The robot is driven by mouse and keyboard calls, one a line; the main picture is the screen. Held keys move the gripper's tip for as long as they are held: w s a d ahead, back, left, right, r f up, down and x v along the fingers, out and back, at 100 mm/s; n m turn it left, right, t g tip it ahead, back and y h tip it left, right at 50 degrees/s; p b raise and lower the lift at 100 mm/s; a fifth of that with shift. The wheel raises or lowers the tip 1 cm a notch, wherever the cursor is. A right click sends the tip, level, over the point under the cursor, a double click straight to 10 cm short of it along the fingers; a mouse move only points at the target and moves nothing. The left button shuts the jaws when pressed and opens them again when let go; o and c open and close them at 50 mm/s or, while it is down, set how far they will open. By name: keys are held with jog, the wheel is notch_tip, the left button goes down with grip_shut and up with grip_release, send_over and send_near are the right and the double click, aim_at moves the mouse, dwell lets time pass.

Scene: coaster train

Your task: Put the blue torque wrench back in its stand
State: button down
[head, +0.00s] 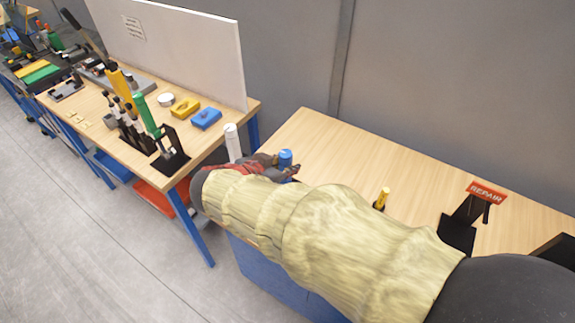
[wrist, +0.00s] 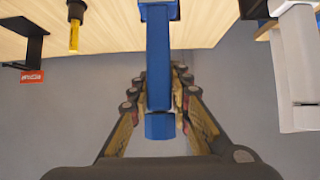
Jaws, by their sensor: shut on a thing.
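The blue torque wrench (wrist: 159,60) runs down the middle of the wrist view, its blue end between the fingers of my gripper (wrist: 160,105). My gripper is shut on it. In the head view only the wrench's blue top (head: 285,158) shows beside my gripper (head: 282,171); my arm hides the rest. A black stand with a red REPAIR sign (head: 486,192) is on the right-hand table, with no tool visible in it. The sign also shows at the left of the wrist view (wrist: 32,76). I cannot tell which stand is the blue wrench's own.
A white wrench (wrist: 296,65) is right of the blue one in the wrist view. A yellow-handled tool (head: 382,198) stands on the right table (head: 350,145). The left table (head: 95,105) holds a green-handled tool (head: 145,115) and several others. A grey wall is behind.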

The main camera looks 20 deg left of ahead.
jog(key=c, duration=1.6)
grip_release()
jog(key=shift+o, duration=0.2)
jog(key=shift+f, duration=0.15)
jog(key=v, duration=1.2)
jog(key=shift+a, duration=0.1)
